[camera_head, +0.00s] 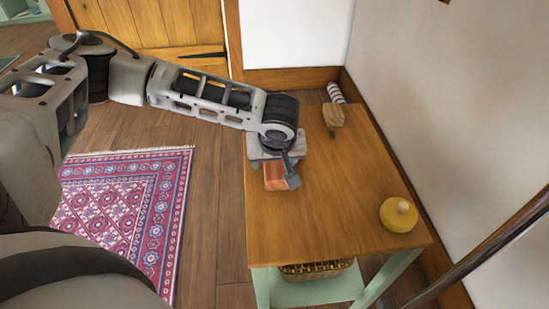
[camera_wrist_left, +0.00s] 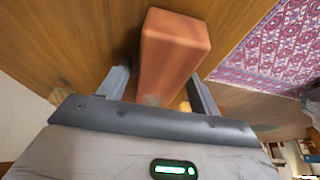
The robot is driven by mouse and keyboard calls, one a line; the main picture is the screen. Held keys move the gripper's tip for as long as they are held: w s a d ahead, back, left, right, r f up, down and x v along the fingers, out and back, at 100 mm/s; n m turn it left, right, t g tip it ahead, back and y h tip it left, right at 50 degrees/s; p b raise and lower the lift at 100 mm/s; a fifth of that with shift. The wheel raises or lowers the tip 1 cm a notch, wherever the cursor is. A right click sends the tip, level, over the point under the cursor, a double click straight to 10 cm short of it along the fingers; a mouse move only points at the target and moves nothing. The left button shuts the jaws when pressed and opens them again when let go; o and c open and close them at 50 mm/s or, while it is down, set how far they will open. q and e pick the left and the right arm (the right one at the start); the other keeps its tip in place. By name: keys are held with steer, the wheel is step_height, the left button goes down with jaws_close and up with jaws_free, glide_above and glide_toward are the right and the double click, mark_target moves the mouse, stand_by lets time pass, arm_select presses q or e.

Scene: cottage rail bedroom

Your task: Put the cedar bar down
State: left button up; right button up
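The cedar bar (camera_head: 275,177), a reddish-brown block, is at the left side of the wooden table top (camera_head: 330,212), partly hidden under my left gripper (camera_head: 281,176). In the left wrist view the bar (camera_wrist_left: 173,57) lies between the two fingers of my left gripper (camera_wrist_left: 160,84). A narrow strip of background shows between the bar and the left-hand finger, so the fingers look open around it. The bar seems to rest on the table top, but its underside is hidden. My right gripper is not in view.
A wooden block-like object (camera_head: 333,117) and a striped roll (camera_head: 336,92) are at the far end. A wicker basket (camera_head: 315,269) is below. A patterned rug (camera_head: 127,206) lies left. The table's middle is clear.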

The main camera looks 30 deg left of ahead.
arm_select(q)
steer(key=shift+r, duration=0.15)
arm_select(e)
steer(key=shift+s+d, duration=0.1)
arm_select(q)
steer(key=p+v, duration=0.3)
steer(key=v, duration=0.9)
steer(key=shift+p, duration=0.3)
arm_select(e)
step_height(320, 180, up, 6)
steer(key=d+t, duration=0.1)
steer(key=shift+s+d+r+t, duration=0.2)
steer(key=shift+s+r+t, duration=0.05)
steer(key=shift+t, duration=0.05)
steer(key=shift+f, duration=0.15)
